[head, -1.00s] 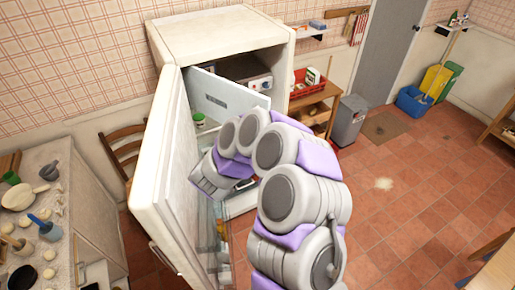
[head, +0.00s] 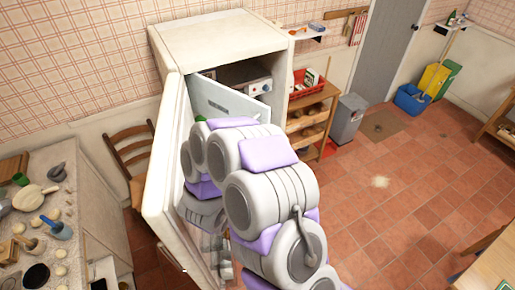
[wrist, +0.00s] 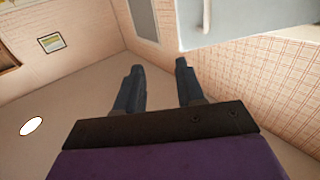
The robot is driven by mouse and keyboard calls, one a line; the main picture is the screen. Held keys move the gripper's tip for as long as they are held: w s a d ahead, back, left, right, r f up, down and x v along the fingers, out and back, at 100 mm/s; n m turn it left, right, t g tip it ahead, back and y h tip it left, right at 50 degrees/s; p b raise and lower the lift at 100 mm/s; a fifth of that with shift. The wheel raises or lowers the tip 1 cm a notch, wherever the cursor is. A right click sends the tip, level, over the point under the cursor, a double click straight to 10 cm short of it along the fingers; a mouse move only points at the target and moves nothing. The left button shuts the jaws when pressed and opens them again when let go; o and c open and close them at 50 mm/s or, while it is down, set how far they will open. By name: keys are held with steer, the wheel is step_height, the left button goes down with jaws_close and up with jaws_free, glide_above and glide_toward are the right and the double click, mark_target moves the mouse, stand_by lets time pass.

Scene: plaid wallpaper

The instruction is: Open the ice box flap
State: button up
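The ice box flap (head: 222,97) is a pale panel with a small dark label, inside the top of the fridge (head: 215,35). It stands swung outward at an angle, and the dark ice box compartment (head: 235,73) shows behind it. The fridge door (head: 165,165) stands wide open on the left. My gripper (wrist: 156,68) is open and empty in the wrist view, with its fingers apart. In the head view my arm hides the fingers, low between door and flap. A pale panel (wrist: 245,22) lies beyond the right finger; I cannot tell whether it is flap or door.
A wooden chair (head: 130,155) and a cluttered counter (head: 75,190) stand left of the door. A wooden shelf (head: 312,115) with a red basket (head: 303,84) and a grey bin (head: 348,120) stand right of the fridge.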

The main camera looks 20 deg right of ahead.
steer(key=shift+s+r+p, duration=0.2)
steer(key=shift+s+p, duration=0.1)
steer(key=shift+d, duration=0.1)
